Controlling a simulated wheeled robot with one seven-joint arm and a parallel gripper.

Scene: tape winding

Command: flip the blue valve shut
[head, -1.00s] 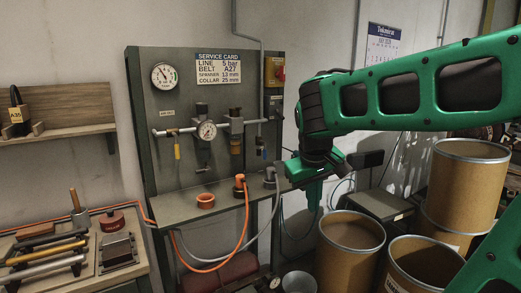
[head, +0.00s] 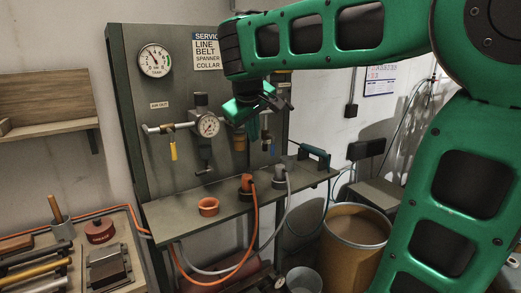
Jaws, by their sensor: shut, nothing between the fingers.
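The blue valve handle (head: 272,147) shows as a small blue piece low on the right side of the upright panel, below and a little left of my gripper's fingertips in the picture. It appears to hang down; the valve body and pipe above it are largely hidden behind my gripper, so its exact angle is hard to tell. My gripper (head: 283,102) is in front of the panel's right part, with dark fingers shut and empty. I see no contact with the blue handle.
A yellow handle (head: 173,150) hangs from the pipe at left, beside a pressure gauge (head: 208,126). Below, the shelf (head: 170,218) holds an orange ring (head: 208,207) and hose fittings (head: 247,183). A green and black tool (head: 314,154) lies at its right end. A drum (head: 355,238) stands right.

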